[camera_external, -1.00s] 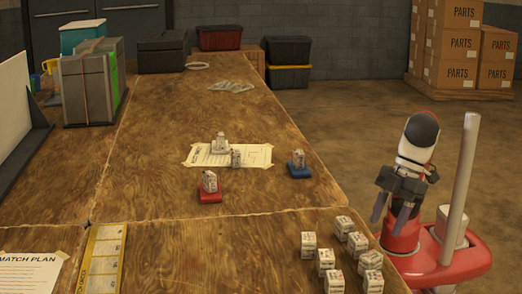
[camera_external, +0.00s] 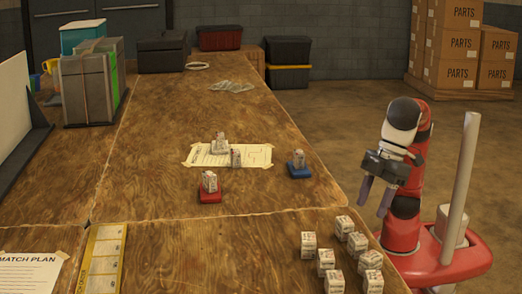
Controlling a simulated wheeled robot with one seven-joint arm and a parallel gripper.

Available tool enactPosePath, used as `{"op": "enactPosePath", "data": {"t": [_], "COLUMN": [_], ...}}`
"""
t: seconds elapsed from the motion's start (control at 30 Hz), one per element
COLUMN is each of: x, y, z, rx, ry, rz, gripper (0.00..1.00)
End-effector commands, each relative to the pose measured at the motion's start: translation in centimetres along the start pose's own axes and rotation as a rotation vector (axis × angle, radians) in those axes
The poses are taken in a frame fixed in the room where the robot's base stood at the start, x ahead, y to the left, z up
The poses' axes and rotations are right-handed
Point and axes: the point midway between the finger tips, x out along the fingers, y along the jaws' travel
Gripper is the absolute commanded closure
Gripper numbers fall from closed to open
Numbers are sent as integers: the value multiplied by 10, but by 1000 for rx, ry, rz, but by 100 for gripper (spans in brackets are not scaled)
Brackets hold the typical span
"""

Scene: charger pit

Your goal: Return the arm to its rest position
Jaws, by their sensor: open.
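My gripper (camera_external: 374,197) hangs with its two fingers apart and empty, pointing down, just off the right edge of the wooden table (camera_external: 200,245). My red arm is folded up above my base at the right. No object is between the fingers. A white block stands on a red pad (camera_external: 210,197), and another stands on a blue pad (camera_external: 299,172). Two more small objects stand on a paper sheet (camera_external: 262,155) in the middle of the table.
Several white cubes (camera_external: 346,223) stand at the table's near right corner, close to my gripper. A yellow strip (camera_external: 103,260) and a plan sheet (camera_external: 28,270) lie at the near left. Grey cases (camera_external: 87,92) stand at the back left. Stacked boxes (camera_external: 462,45) stand on the floor behind.

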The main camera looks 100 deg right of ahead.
Motion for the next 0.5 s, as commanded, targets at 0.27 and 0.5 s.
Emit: {"op": "enactPosePath", "data": {"t": [0.27, 0.5], "x": [2, 24], "y": [188, 284], "z": [56, 178], "rx": [145, 241], "ry": [-43, -39], "rz": [-3, 45], "gripper": [48, 48]}}
